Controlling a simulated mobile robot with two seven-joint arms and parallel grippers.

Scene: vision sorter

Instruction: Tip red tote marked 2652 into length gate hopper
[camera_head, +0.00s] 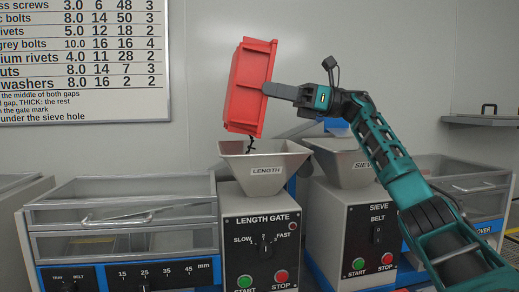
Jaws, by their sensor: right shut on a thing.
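The red tote (248,88) is held high above the length gate hopper (264,168), tipped steeply so that it stands nearly on end. Its number does not show. My right gripper (280,92) is shut on the tote's right side, with the teal arm coming in from the lower right. A few small dark pieces (250,143) show below the tote's lower end, over the hopper mouth. The hopper is a grey metal funnel labelled LENGTH, on a box (262,240) marked LENGTH GATE. The tote's inside is hidden. My left gripper is not in view.
The sieve hopper (345,165) stands close on the right, partly behind my right arm. A clear-lidded bin unit (125,215) with a length scale is at the left. Another lidded bin (465,180) is at the right. A chart board (85,60) hangs on the wall.

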